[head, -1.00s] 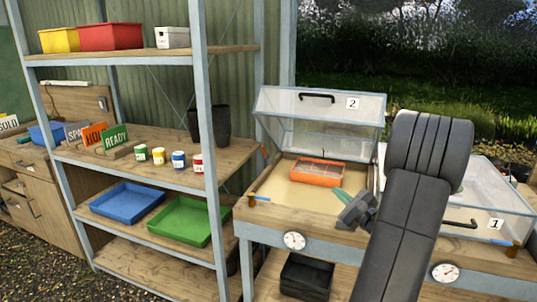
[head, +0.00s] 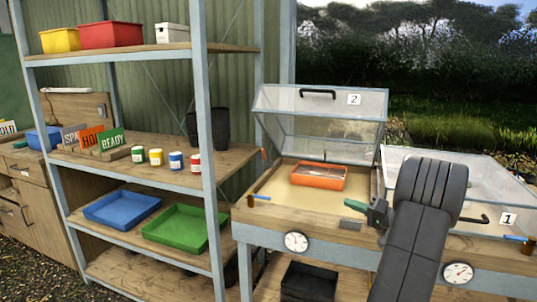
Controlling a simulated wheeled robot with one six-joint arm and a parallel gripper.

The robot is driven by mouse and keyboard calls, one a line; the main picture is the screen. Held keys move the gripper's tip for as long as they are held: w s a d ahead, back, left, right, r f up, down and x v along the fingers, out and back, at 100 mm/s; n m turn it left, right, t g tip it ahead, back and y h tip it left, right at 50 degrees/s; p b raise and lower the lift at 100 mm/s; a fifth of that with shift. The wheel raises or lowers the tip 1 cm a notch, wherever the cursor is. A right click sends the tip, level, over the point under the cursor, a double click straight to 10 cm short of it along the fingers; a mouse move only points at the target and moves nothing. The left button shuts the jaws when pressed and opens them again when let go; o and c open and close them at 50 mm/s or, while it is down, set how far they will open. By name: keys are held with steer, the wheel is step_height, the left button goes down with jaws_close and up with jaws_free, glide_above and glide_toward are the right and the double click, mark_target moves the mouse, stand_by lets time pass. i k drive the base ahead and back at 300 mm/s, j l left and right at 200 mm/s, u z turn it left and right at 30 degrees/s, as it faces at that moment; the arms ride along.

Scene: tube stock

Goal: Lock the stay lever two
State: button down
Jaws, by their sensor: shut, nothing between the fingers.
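The glazed lid marked 2 (head: 318,103) stands raised over the left sand-filled frame (head: 290,198). A small blue lever (head: 262,197) on a brown post (head: 250,201) sits at that frame's front left corner; I take it to be stay lever two. It lies roughly level, its end pointing right. My gripper (head: 355,206), with green fingertips, is shut and empty near the frame's front right edge. It points left and is well to the right of the lever, not touching it. My arm hides part of the frame on the right.
An orange tray (head: 319,176) lies on the sand. The lid marked 1 (head: 480,190) looks closed, with a blue lever (head: 514,237) at its front right. Dials are on the front rail. A shelf post (head: 210,150) stands left; the sand's front left is clear.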

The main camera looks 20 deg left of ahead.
mark_target(265, 160)
steer(key=j+u, duration=0.1)
steer(key=i+j+u, duration=0.1)
steer(key=i+j, duration=0.15)
steer(key=i, duration=0.2)
steer(key=i+j, duration=0.2)
steer(key=i, duration=0.25)
steer(key=i+j+u, duration=0.15)
steer(key=i, duration=0.3)
